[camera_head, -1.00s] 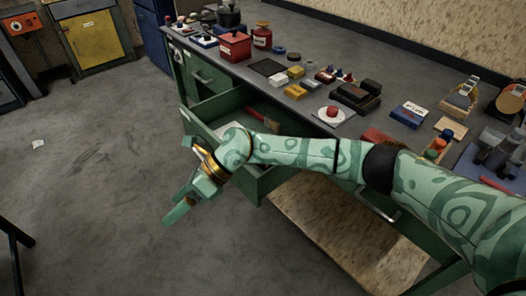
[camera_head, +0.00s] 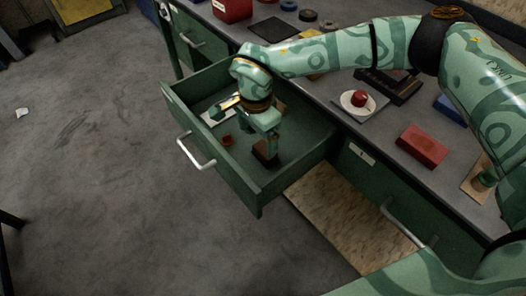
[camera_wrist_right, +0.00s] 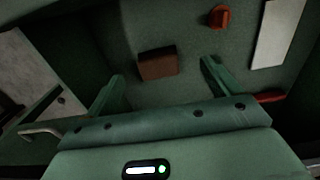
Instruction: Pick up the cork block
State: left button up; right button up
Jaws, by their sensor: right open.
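The brown block (camera_head: 264,154), which I take to be the cork block, lies on the floor of the open green drawer (camera_head: 240,186). In the right wrist view the block (camera_wrist_right: 157,64) lies ahead, between the lines of the two fingers. My right gripper (camera_head: 262,137) reaches down into the drawer at the block. In the right wrist view the gripper (camera_wrist_right: 161,74) is open and empty, with its fingers spread wider than the block. Whether the fingertips are level with the block I cannot tell. My left gripper is out of view.
A small red-orange piece (camera_wrist_right: 219,16) and a pale flat item (camera_wrist_right: 277,34) lie in the drawer near the block. The drawer walls close in around the gripper. A red box (camera_head: 422,146) and a plate (camera_head: 357,103) with a red ball stand on the worktop.

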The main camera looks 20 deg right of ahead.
aim_at(260, 152)
notch_tip(260, 152, down, 2)
jog(key=shift+d, duration=0.1)
jog(key=shift+f+b, duration=0.3)
jog(key=shift+f, duration=0.1)
jog(key=shift+s+f, duration=0.1)
jog(key=shift+f, duration=0.25)
notch_tip(260, 152, down, 4)
jog(key=shift+s+d+f+b, duration=0.15)
jog(key=shift+f+b, duration=0.1)
jog(key=shift+b, duration=1)
jog(key=shift+r, duration=0.2)
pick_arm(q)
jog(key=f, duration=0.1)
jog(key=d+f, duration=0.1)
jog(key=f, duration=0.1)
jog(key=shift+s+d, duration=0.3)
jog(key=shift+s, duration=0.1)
pick_arm(e)
jog(key=c, duration=1.1)
jog(key=shift+r, duration=0.1)
